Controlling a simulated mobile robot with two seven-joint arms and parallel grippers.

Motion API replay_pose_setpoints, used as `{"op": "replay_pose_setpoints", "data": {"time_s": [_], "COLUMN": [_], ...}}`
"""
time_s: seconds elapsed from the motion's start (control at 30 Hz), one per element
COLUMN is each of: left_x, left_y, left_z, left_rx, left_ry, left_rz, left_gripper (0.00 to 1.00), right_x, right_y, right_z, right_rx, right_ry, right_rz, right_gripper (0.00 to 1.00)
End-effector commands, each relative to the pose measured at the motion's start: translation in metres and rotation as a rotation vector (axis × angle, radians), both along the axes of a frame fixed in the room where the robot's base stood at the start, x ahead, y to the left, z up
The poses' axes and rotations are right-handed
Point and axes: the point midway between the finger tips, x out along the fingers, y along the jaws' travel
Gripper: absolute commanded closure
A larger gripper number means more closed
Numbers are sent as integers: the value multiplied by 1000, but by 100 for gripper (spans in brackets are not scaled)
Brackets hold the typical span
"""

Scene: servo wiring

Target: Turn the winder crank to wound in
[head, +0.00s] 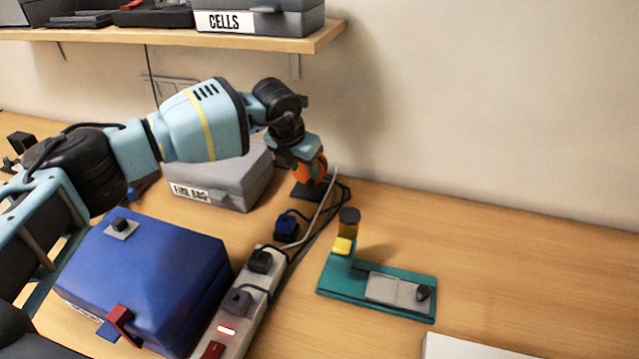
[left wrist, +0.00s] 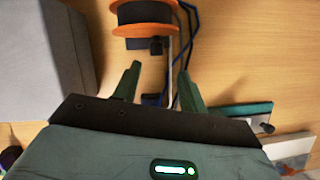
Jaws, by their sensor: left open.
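The winder is an orange-rimmed reel with a dark drum (left wrist: 146,13) at the top of the left wrist view. A small dark knob (left wrist: 156,46), probably its crank, shows at the reel's near rim. In the head view the orange reel (head: 309,170) is partly hidden behind my left gripper (head: 298,163). In the left wrist view my left gripper (left wrist: 159,72) is open, with its two fingers apart and nothing seen between them. The knob lies just beyond the fingertips, in line with the gap; I cannot tell whether they touch. My right gripper is not in view.
A grey case (head: 222,178) stands left of the winder. A blue box (head: 150,270) and a power strip (head: 238,310) with plugs lie nearer. Cables (head: 322,215) run beside the reel. A teal fixture (head: 340,283) sits right; a shelf (head: 150,35) hangs above. The right table is mostly clear.

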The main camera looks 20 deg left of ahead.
Motion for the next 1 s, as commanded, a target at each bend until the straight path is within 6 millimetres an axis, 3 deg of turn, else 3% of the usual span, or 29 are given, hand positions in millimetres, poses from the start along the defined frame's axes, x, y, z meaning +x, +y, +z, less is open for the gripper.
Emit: {"op": "replay_pose_setpoints", "data": {"time_s": [0.2,0.47,1.0], "left_x": [2,2,27], "left_y": [24,25,16], "left_z": [9,6,-58], "left_rx": [-130,-146,-143], "left_ry": [2,7,10], "left_rz": [242,272,272], "left_gripper": [58,58,58], "right_x": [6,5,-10], "right_y": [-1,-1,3], "right_z": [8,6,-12], "right_rx": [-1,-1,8], "right_ry": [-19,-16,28], "right_rz": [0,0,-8], "right_gripper": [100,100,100]}}
